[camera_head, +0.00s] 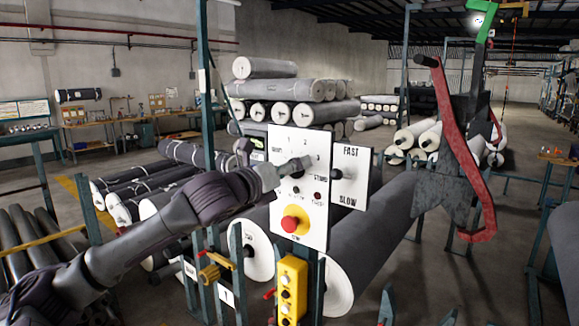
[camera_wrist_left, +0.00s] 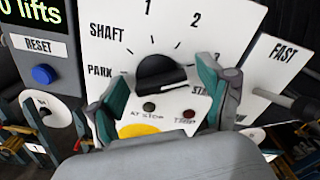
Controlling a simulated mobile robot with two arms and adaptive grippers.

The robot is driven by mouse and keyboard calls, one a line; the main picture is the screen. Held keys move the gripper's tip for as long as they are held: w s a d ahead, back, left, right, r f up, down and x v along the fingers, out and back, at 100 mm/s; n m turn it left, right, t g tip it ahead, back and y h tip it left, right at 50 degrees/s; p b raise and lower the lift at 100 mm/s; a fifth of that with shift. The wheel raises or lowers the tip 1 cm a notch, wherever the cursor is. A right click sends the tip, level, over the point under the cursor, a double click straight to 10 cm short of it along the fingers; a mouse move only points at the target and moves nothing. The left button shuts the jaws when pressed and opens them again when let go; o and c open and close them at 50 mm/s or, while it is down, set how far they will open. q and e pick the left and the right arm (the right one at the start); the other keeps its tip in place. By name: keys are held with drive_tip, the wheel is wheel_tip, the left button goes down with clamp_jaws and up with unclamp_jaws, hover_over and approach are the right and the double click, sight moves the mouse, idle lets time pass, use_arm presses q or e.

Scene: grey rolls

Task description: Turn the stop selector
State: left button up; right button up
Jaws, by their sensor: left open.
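A white control panel (camera_head: 312,215) faces me in the head view. The wrist view shows its black selector knob (camera_wrist_left: 158,74), with "PARK", "SHAFT", "1" and "2" printed around it. More print at its right is partly hidden by a finger. I cannot tell surely which mark the knob points to. My left gripper (camera_head: 285,172) is at the panel front and largely covers the knob in the head view. In the wrist view its teal fingers (camera_wrist_left: 163,80) are open, one on each side of the knob; contact is unclear. My right gripper is in neither view.
Below the knob are two small lamps and a red button (camera_head: 291,223) on yellow. A FAST/SLOW plate (camera_head: 350,165) with a lever adjoins at right. A blue reset button (camera_wrist_left: 43,74) sits at left. A red curved bar (camera_head: 455,145) and grey rolls (camera_head: 385,235) stand nearby.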

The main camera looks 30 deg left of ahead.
use_arm(q)
drive_tip(key=shift+c, duration=0.3)
drive_tip(key=c, duration=1.1)
drive_tip(key=shift+o, duration=0.2)
drive_tip(key=shift+n, duration=0.4)
drive_tip(key=shift+p, duration=0.35)
drive_tip(key=n+p, duration=0.1)
drive_tip(key=n, duration=0.1)
drive_tip(key=shift+a+n, duration=0.1)
drive_tip(key=shift+n, duration=0.2)
drive_tip(key=shift+a+n+p, duration=0.1)
drive_tip(key=shift+n+p, duration=0.3)
drive_tip(key=shift+n, duration=1.8)
drive_tip(key=shift+r, duration=0.1)
